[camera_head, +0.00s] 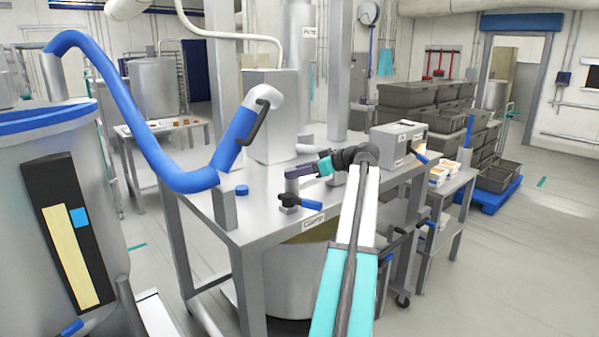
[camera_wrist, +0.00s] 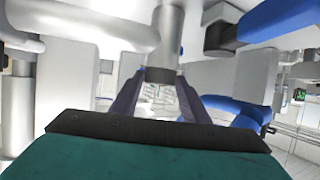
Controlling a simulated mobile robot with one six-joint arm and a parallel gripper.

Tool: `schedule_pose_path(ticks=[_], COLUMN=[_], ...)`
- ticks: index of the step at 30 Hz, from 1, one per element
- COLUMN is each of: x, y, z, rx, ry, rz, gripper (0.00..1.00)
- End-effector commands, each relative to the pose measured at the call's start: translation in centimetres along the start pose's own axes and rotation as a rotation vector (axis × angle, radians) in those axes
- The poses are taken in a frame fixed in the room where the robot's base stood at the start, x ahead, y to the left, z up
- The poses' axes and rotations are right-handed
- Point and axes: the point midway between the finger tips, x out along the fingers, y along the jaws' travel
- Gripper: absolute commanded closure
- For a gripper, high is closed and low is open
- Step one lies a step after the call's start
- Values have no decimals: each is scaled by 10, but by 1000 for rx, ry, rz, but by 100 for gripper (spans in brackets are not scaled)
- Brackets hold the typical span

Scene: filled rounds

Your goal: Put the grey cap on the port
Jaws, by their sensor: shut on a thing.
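My gripper (camera_head: 298,172) is low over the steel table in the head view, its fingers pointing left. In the wrist view the two dark fingers of my gripper (camera_wrist: 161,80) close in on a small grey piece (camera_wrist: 163,75), which looks like the grey cap. In the head view the cap cannot be told apart from the grey fingers. A short upright grey fitting (camera_head: 290,192) stands on the table just below the fingertips and may be the port. I cannot tell whether the held piece touches it.
A blue-handled lever (camera_head: 312,204) is beside the fitting. A blue disc (camera_head: 241,190) lies on the steel table (camera_head: 262,222). A blue hose (camera_head: 143,135) with a black handle arches at left. A grey box (camera_head: 398,143) stands at the right end, with stacked crates (camera_head: 407,94) beyond.

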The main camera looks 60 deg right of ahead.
Motion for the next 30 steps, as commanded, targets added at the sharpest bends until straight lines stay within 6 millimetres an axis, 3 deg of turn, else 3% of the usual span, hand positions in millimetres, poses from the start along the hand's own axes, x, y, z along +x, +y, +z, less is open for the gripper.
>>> schedule_pose_path(ticks=[23,24,27,30], x=[1,1,1,1], y=[0,0,0,0], z=[4,4,4,3], rx=[0,0,0,0], ry=[-3,-3,-2,-1], rz=[-1,-1,-1,-1], gripper=[80,57,40,37])
